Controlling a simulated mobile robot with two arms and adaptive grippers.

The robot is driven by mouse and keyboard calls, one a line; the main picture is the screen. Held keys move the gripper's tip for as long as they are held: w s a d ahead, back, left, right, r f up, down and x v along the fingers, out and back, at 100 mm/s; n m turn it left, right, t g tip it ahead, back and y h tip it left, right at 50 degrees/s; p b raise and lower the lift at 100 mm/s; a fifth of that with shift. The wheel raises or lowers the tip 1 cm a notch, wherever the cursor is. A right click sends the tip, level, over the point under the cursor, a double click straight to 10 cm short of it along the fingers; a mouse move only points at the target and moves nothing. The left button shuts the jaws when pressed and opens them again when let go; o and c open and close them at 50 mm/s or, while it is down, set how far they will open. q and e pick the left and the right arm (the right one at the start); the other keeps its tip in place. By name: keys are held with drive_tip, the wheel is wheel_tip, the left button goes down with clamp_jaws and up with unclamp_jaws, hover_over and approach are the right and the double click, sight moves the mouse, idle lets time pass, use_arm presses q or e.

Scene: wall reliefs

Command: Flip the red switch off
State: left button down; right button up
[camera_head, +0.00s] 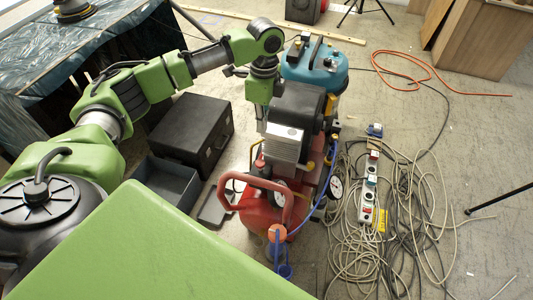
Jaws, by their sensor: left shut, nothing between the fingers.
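A white power strip (370,182) lies on the floor at right of centre, among tangled cables. It has a small red patch at its upper end (374,155) and another red part near its lower end (367,214). Either could be the red switch, and its position is too small to read. My left arm comes in from the left, reaches over the compressor area and bends downward. My left gripper (260,112) is at the end of this arm, shut and empty, beside the compressor's dark motor; its fingertips are hard to make out. It is well left of the strip. My right gripper is not in view.
A black case (190,130) and an open grey box (166,186) are at left. An orange cable (405,84) lies at upper right.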

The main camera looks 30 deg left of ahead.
use_arm(q)
drive_tip(key=shift+f, duration=0.1)
drive_tip(key=b, duration=0.4)
approach(261, 162)
drive_tip(key=f, duration=0.6)
drive_tip(key=shift+s+a+f, duration=0.15)
drive_tip(key=shift+s+f, duration=0.05)
drive_tip(key=shift+f, duration=0.35)
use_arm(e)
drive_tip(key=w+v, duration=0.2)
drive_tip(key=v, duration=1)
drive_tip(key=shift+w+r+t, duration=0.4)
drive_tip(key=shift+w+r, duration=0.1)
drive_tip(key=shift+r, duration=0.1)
